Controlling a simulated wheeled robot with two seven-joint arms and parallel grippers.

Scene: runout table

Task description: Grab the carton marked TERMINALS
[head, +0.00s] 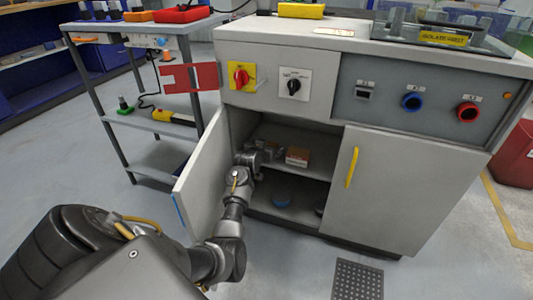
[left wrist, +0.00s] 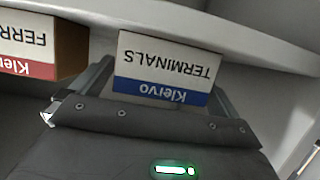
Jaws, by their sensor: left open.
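The carton marked TERMINALS (left wrist: 168,68), white with a blue Klevo band, appears upside down in the left wrist view. It stands inside the cabinet, its printed face towards my gripper. My left gripper (head: 266,154) reaches through the open cabinet door; in the left wrist view (left wrist: 160,82) its fingers are open, one on each side of the carton. I cannot tell whether they touch it. In the head view the gripper largely hides this carton. My right gripper is not in view.
A carton with a red band, lettered FERR (left wrist: 38,42), stands beside it; it also shows in the head view (head: 298,156). The open cabinet door (head: 202,180) stands left of my forearm.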

